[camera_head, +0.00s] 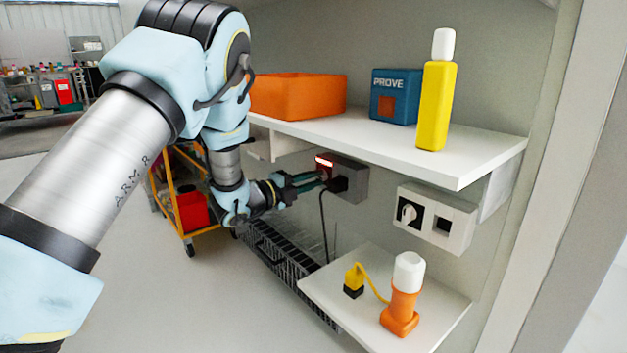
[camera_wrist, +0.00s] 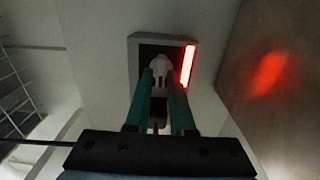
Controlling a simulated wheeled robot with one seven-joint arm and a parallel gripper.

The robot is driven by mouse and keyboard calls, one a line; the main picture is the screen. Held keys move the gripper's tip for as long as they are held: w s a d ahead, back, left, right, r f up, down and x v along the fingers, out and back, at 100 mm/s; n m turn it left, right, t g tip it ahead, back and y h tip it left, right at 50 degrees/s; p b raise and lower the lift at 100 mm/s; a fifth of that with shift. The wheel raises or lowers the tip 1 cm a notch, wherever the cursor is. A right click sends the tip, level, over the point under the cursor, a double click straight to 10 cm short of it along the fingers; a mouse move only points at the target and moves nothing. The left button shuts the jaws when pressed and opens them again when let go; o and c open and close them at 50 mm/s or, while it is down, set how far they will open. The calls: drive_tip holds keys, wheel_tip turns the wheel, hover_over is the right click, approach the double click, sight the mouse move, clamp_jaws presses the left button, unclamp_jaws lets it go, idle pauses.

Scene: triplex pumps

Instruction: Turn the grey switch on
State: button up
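A grey wall box (camera_head: 354,186) under the shelf carries a lit red strip (camera_head: 325,162). It also shows in the wrist view, with the red strip (camera_wrist: 187,65) right of a pale grey switch knob (camera_wrist: 160,70) on a dark plate. My gripper (camera_head: 318,180) is at the front of this box. In the wrist view my gripper's green fingers (camera_wrist: 161,78) are apart, their tips at the two sides of the knob's lower part. I cannot tell if they touch it. In the head view my gripper hides the knob.
A second wall box (camera_head: 463,226) with a pale rotary knob (camera_head: 408,213) is at the right. The shelf (camera_head: 430,168) above bears an orange bin (camera_head: 297,96), a blue box (camera_head: 392,95) and a yellow bottle (camera_head: 436,105). A lower shelf (camera_head: 345,312) holds an orange-and-white item (camera_head: 403,295).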

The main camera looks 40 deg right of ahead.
drive_tip(key=o, duration=0.3)
drive_tip(key=a, duration=0.3)
drive_tip(key=a+p, duration=0.1)
drive_tip(key=a, duration=0.3)
drive_tip(key=a+p, duration=0.1)
drive_tip(key=a, duration=0.2)
drive_tip(key=shift+w+a, duration=0.3)
drive_tip(key=shift+a, duration=0.1)
